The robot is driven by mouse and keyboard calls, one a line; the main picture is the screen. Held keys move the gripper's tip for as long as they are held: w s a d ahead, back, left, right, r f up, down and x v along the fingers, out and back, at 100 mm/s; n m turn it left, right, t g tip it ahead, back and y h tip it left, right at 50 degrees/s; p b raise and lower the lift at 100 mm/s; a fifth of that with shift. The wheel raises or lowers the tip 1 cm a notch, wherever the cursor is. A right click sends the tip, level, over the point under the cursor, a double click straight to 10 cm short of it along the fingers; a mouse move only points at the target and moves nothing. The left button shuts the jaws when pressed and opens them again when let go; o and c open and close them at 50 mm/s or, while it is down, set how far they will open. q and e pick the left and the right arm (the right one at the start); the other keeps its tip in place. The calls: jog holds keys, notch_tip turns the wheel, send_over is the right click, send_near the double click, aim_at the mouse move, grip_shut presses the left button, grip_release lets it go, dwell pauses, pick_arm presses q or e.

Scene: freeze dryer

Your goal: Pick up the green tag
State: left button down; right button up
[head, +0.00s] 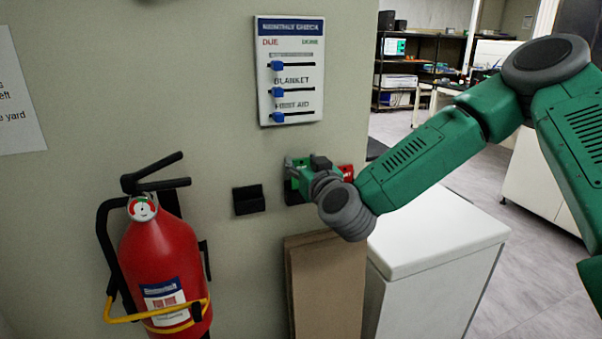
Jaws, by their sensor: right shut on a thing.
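My right gripper (303,172) reaches in from the right and is at the wall, below the check board. It is shut on a green tag (294,188), of which only a small part shows at the gripper's left side. The gripper and wrist hide most of it, and I cannot tell whether it still touches the wall or a holder. A red tag (347,172) shows just right of the gripper, partly hidden by my wrist. My left gripper is not in view.
An empty black holder (249,200) is on the wall to the left. A check board (291,70) with blue sliders hangs above. A red fire extinguisher (165,255) hangs lower left. A white cabinet (440,232) and brown boards (327,285) stand below my right arm.

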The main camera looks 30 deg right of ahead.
jog(key=p+v, duration=1.1)
jog(key=v, duration=0.6)
jog(key=shift+d+f+p, duration=0.2)
jog(key=shift+f+p, duration=0.05)
jog(key=shift+p, duration=0.1)
jog(key=shift+s, duration=0.1)
jog(key=shift+a, duration=0.1)
